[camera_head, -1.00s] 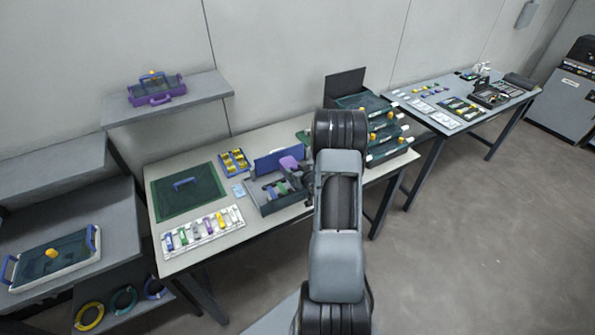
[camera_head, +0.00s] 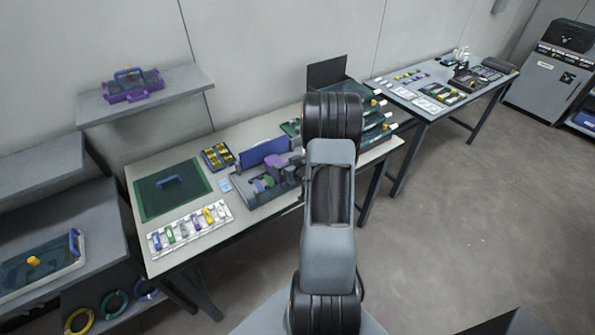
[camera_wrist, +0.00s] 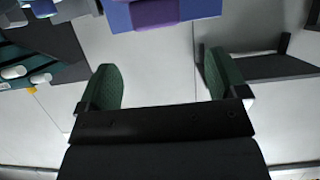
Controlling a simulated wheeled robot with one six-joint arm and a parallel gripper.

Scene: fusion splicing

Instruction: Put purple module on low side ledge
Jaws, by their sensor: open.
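A purple tray-like module (camera_head: 132,88) with a blue handle sits on the high grey shelf at upper left. A smaller purple piece (camera_head: 274,162) shows by the open blue-lidded box on the table, close to my gripper; I cannot tell which of the two is meant. My gripper is mostly hidden behind my arm in the head view. In the wrist view my gripper (camera_wrist: 160,78) is open, with nothing between its green-padded jaws. A blue-violet block with a purple part (camera_wrist: 168,12) lies beyond the jaws at the top edge. Grey side ledges (camera_head: 90,215) stand at far left.
The table holds a green mat (camera_head: 155,200), a white rack of coloured pieces (camera_head: 160,252), a yellow-filled blue tray (camera_head: 217,157) and the grey box (camera_head: 246,192). A tray with a yellow knob (camera_head: 15,285) occupies the lower left ledge. Open floor lies at right.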

